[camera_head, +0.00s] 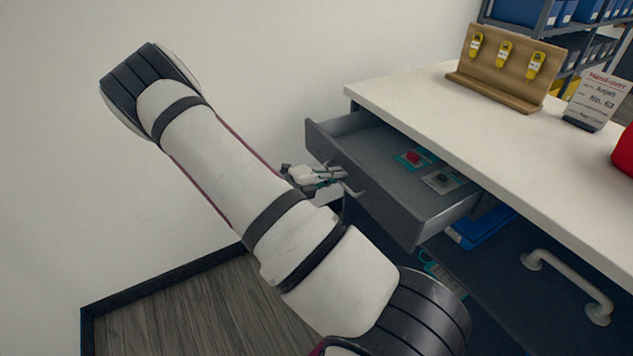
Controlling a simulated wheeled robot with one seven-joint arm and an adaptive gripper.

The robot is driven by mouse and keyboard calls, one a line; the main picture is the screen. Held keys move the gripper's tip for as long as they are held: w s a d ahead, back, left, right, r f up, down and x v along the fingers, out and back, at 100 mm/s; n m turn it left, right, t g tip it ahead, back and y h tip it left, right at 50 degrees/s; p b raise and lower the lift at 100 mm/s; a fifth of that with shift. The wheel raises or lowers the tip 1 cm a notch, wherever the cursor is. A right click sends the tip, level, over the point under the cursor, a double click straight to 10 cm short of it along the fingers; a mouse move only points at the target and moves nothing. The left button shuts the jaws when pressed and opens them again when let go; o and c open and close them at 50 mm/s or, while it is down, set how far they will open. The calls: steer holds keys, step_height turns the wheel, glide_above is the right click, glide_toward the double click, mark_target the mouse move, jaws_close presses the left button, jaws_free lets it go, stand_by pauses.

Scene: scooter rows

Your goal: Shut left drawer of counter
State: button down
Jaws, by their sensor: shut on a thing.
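The counter (480,125) has a white top and a dark body and stands on the right. Its left drawer (381,203) is grey and pulled well out, with a red item (413,157) and a small dark device (441,180) on teal pads inside. My gripper (342,180) is at the drawer's front, shut on the drawer handle (355,191). My arm reaches across the view and hides part of the floor below the drawer. The fingertips are small in this view.
A wooden board (505,66) with yellow tags and a hand-over sign (597,101) stand on the counter. Another light handle (567,284) is at the lower right. Blue items (480,228) show below the drawer. A white wall is behind; wooden floor (200,310) is clear at the lower left.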

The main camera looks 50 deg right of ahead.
steer(key=p, duration=0.1)
glide_above(393, 166)
stand_by(0.4)
steer(key=c, duration=1.7)
jaws_free()
steer(key=shift+d, duration=0.15)
steer(key=v, duration=1.2)
